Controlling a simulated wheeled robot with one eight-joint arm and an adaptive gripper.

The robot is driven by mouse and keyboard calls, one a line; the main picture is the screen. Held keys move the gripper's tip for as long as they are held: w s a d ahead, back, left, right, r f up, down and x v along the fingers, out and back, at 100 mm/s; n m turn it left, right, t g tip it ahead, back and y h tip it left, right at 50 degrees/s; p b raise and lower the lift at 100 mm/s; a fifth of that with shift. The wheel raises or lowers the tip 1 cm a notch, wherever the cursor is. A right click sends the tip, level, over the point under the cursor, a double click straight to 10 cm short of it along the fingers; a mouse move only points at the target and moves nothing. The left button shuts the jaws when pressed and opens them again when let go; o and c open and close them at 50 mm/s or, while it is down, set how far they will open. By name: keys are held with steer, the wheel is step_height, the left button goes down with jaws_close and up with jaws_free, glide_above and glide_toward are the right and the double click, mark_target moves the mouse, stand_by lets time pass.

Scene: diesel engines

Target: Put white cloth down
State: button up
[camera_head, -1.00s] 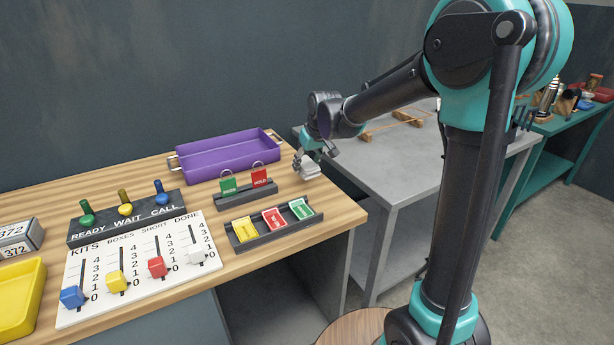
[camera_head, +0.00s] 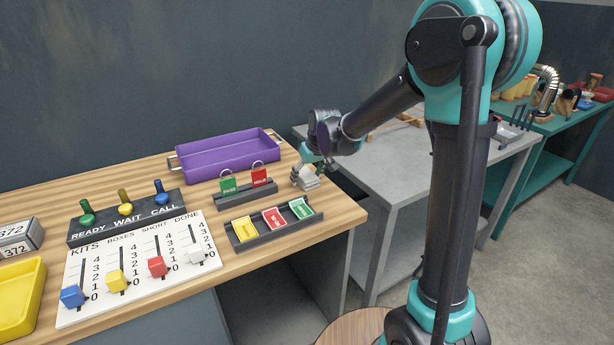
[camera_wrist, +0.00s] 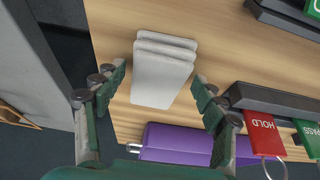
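The white cloth (camera_head: 306,179), a small folded stack, lies at the right end of the wooden bench top, right of the red HOLD tag. In the wrist view the cloth (camera_wrist: 163,72) sits over the wood, between my fingers. My gripper (camera_head: 314,166) is right above and behind the cloth in the head view. In the wrist view my gripper (camera_wrist: 159,80) is open, with a clear gap at the left finger and the right fingertip very near the cloth's edge. Whether that fingertip touches it is hard to tell.
The purple tray (camera_head: 226,155) stands behind. The tag stand (camera_head: 246,194) and the black card rack (camera_head: 272,230) are left of the cloth. The bench's right edge is close by, with a grey table (camera_head: 395,165) beyond it.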

steer(key=shift+r, duration=0.15)
steer(key=v, duration=1.2)
steer(key=s+d+f+m, duration=0.1)
steer(key=s+d+f, duration=0.1)
steer(key=d, duration=0.2)
steer(key=s+d+f+m, duration=0.1)
steer(key=s+d+f, duration=0.2)
steer(key=d, duration=0.1)
steer(key=s+d+f+m+h, duration=0.1)
steer(key=s+d+f, duration=0.1)
steer(key=d, duration=0.2)
steer(key=shift+s+d+f, duration=0.1)
steer(key=shift+s+f, duration=0.1)
steer(key=shift+s, duration=0.1)
steer(key=s+d+f+m, duration=0.2)
steer(key=s+d+f, duration=0.3)
steer(key=s, duration=0.2)
steer(key=s+d+f+m+h, duration=0.1)
steer(key=s+d+f, duration=0.4)
steer(key=s, duration=0.3)
steer(key=shift+d+f+m+h, duration=0.3)
steer(key=shift+d+f+m, duration=0.05)
steer(key=shift+m, duration=0.05)
